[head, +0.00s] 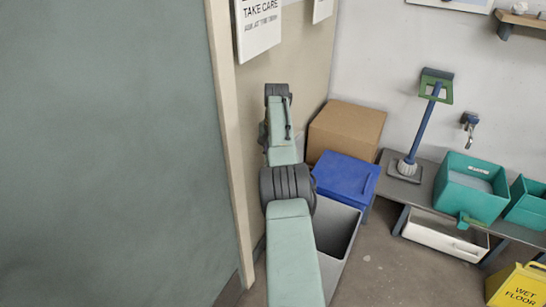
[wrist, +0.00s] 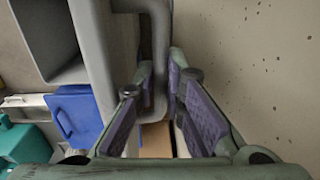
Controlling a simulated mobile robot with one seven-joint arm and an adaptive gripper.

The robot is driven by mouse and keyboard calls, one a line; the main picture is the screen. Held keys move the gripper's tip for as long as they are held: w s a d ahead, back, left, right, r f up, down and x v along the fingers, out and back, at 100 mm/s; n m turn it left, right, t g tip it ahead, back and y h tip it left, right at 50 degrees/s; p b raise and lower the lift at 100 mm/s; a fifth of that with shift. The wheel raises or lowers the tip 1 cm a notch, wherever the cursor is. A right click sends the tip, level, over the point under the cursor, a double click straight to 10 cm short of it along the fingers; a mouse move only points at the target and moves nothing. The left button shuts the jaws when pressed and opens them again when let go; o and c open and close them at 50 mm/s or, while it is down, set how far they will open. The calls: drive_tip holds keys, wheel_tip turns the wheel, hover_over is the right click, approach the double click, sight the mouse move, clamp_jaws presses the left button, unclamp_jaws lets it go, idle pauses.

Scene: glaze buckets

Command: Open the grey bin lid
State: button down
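The grey bin (head: 351,222) stands on the floor beside the wall, its top uncovered and its dark inside showing. Its lid is hidden behind my arm in the head view. In the wrist view the grey lid (wrist: 98,60) shows as an upright slab beside the bin (wrist: 48,38). A grey looped handle (wrist: 160,45) stands out from the lid. My gripper (wrist: 161,68) has its purple pads on both sides of the handle bar, close against it. The bar fills the gap at the fingertips. My gripper's fingers cannot be made out in the head view.
A blue bin (head: 345,178) and a cardboard box (head: 345,130) stand behind the grey bin. A beige wall (wrist: 255,70) is close on the gripper's right in the wrist view. A low bench (head: 425,182) holds teal buckets (head: 472,185).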

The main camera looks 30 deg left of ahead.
drive_tip(key=c, duration=2)
unclamp_jaws()
drive_tip(key=shift+s+a+f, duration=0.3)
drive_tip(key=shift+a+f, duration=0.15)
drive_tip(key=shift+a, duration=0.2)
drive_tip(key=shift+c, duration=0.2)
drive_tip(key=shift+o, duration=0.6)
drive_tip(key=shift+a+f, duration=0.1)
drive_tip(key=shift+a, duration=0.05)
drive_tip(key=shift+o, duration=1.3)
drive_tip(key=shift+w, duration=0.1)
drive_tip(key=shift+r, duration=0.2)
drive_tip(key=shift+w+r, duration=0.1)
wheel_tip(320, 180, up, 12)
drive_tip(key=d, duration=0.1)
drive_tip(key=shift+f, duration=0.25)
